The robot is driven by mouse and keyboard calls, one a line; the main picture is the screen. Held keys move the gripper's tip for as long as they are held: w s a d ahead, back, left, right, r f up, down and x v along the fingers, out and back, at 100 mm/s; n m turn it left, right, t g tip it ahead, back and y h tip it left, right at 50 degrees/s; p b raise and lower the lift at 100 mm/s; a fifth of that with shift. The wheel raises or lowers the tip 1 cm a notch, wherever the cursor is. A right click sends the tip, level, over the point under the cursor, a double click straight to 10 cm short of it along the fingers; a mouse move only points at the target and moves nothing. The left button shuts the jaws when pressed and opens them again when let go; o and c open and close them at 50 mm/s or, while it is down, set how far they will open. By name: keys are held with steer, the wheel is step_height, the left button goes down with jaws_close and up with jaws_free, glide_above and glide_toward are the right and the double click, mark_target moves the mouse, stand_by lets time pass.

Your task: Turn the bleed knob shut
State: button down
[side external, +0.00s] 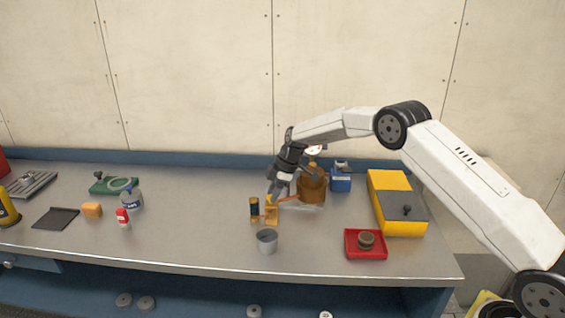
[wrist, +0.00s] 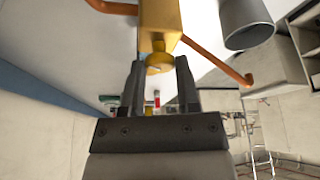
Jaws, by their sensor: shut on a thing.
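The bleed knob (wrist: 159,60) is a small yellow round knob on the end of a yellow-orange block (wrist: 160,18), seen in the wrist view between my fingertips. My gripper (wrist: 159,70) is shut on the knob, one dark finger on each side. In the side view my gripper (side external: 272,198) points down at the yellow block (side external: 271,215) on the bench. There the knob is hidden by the fingers or too small to make out. An orange pipe (wrist: 215,60) runs out from the block.
A grey cup (side external: 267,241) stands just in front of the block, a black-and-orange piece (side external: 254,209) beside it. A red tray (side external: 353,254) lies at right. The bench (side external: 190,235) is clear left of the cup.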

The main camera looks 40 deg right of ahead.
steer(key=n+g, duration=0.1)
steer(key=n, duration=0.1)
steer(key=n+g, duration=0.1)
steer(key=n, duration=0.2)
steer(key=shift+w+d, duration=0.1)
steer(key=shift+w, duration=0.05)
steer(key=shift+n, duration=0.3)
steer(key=shift+c, duration=1.6)
jaws_free()
steer(key=v, duration=0.8)
